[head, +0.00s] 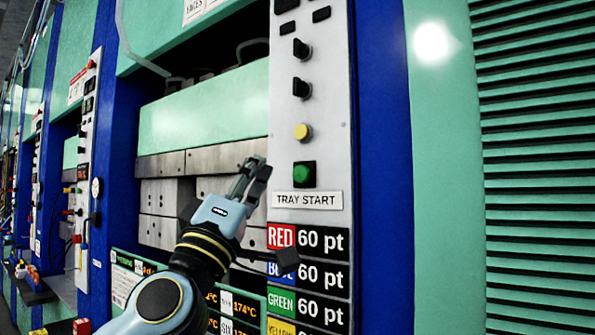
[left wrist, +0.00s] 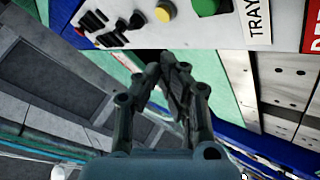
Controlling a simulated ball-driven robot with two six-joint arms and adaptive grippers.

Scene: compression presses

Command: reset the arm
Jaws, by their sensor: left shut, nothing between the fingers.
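My left gripper (head: 256,168) is shut and empty in the head view. It is raised in front of the press, just left of the control panel (head: 312,135). In the left wrist view the gripper (left wrist: 170,58) has its fingers together, pointing toward the panel's edge. The green button (head: 304,174) above the TRAY START label (head: 307,200) is to the right of the fingertips and apart from them in the head view. My right gripper does not show.
A yellow button (head: 302,131) and black knobs (head: 301,87) sit above the green button. Metal press blocks (head: 160,198) are behind my arm. A vented green panel (head: 533,150) stands at the right. More presses line the left side.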

